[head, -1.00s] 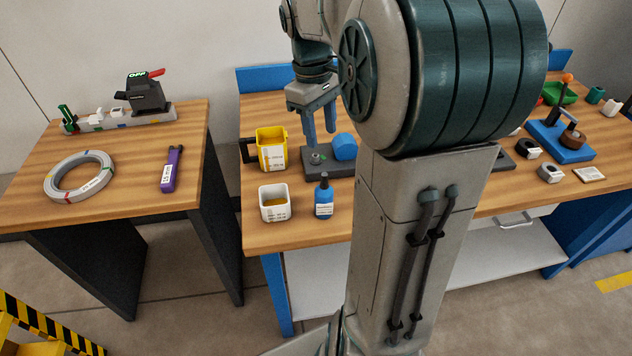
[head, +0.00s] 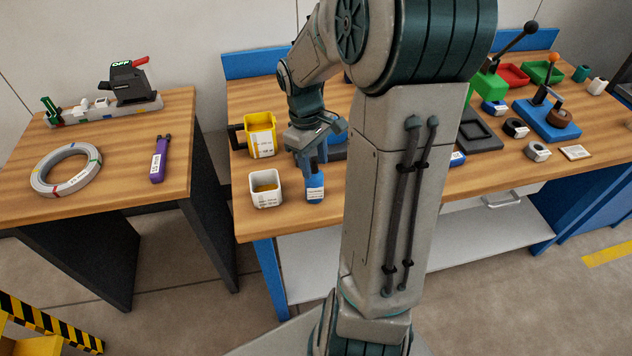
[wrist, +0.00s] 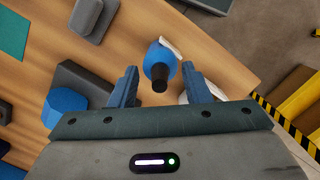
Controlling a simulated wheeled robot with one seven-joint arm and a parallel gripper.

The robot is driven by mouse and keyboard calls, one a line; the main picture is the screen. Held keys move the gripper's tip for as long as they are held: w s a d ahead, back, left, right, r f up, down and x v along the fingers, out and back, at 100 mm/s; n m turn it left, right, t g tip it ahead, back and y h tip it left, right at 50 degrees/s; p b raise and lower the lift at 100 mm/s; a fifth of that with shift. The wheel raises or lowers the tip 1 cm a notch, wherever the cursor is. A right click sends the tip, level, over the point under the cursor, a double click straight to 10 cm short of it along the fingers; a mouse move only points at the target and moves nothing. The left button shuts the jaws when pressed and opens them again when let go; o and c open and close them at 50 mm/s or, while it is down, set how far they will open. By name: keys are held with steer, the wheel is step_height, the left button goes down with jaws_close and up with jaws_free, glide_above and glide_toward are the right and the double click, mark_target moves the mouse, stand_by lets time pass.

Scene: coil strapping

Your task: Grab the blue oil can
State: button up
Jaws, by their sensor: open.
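The blue oil can (head: 315,191) stands upright near the front left of the long workbench, with a white label on its side. In the wrist view the blue can (wrist: 157,60) with its dark nozzle shows from above, just beyond and between the fingertips. My gripper (head: 312,163) is open above the can, fingers pointing down; in the wrist view its two fingers (wrist: 160,80) are spread with the can's top in the gap. I cannot tell whether either finger touches it. The gripper partly hides the can's top in the head view.
A white bin (head: 266,200) stands close left of the can. A yellow bin (head: 260,146) with a black handle is behind it. A dark base with a blue round part (wrist: 60,108) lies beside the gripper. A side table (head: 120,185) holds a coil (head: 66,190) and a purple tool (head: 159,160).

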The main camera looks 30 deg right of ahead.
steer(key=shift+f, duration=0.1)
steer(key=shift+c, duration=0.2)
jaws_close()
